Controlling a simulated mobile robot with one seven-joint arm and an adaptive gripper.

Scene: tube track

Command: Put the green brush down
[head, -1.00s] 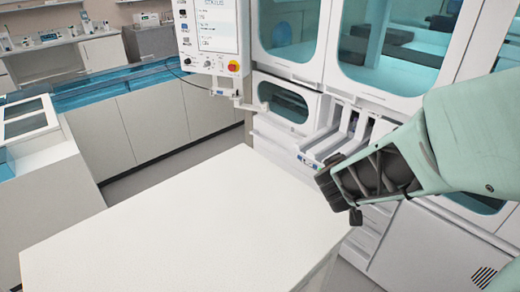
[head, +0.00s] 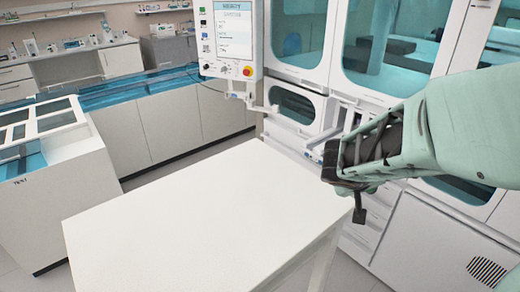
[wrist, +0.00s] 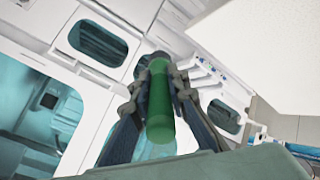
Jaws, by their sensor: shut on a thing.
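The green brush (wrist: 160,105) shows in the wrist view as a green cylinder between the fingers of my gripper (wrist: 158,88). My gripper is shut on it. In the head view my gripper (head: 335,160) is at the right, beside the right edge of the white table (head: 190,215). The brush's green part is hidden there. The tabletop is bare in the head view, and a part of it shows at the upper right of the wrist view.
A white machine with blue windows (head: 390,35) stands behind and to the right of my gripper. A screen panel (head: 232,35) hangs beyond the table's far edge. A white cabinet (head: 60,185) stands to the left. The tabletop is free room.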

